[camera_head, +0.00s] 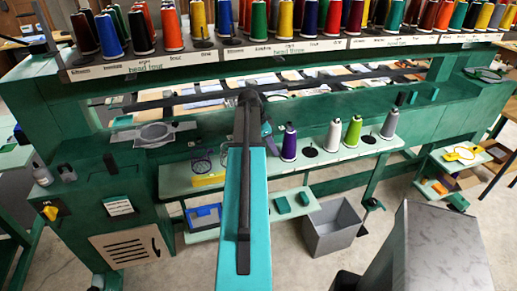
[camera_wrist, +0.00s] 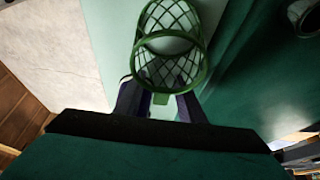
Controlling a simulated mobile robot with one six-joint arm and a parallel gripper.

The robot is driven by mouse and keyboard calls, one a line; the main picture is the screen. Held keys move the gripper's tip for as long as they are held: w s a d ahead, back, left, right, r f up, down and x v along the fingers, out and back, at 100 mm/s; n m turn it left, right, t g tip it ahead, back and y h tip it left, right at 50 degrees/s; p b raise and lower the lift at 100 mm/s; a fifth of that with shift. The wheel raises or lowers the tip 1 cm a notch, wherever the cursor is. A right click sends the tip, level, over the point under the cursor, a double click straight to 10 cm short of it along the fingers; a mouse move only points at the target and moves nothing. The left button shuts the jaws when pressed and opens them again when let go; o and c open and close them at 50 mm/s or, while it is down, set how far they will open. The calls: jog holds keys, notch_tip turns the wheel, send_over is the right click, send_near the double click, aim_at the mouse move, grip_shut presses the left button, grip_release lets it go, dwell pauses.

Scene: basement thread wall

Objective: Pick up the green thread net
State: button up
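The green thread net (camera_wrist: 170,45), an open mesh with round rims, shows at the top middle of the wrist view, over a pale green surface. My gripper (camera_wrist: 160,104) has its two dark fingers apart, with pale surface visible between them. The near rim of the net lies just beyond and above the fingertips, and a small green tab reaches down between them. I cannot tell whether the fingers touch it. In the head view my arm runs up the middle; I cannot make out the green net there.
In the head view, purple, white, green and grey spools (camera_head: 334,136) stand on the pale shelf (camera_head: 345,156) right of my arm. A purple net (camera_head: 201,160) is on the left. Below are a blue tray (camera_head: 204,217) and a grey bin (camera_head: 332,229). Thread cones line the top rack (camera_head: 300,46).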

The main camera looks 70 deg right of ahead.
jog(key=shift+c, duration=0.4)
grip_shut()
jog(key=shift+r, duration=0.2)
notch_tip(320, 180, up, 10)
jog(key=b, duration=0.3)
jog(key=shift+f, duration=0.2)
dwell(0.5)
dwell(0.4)
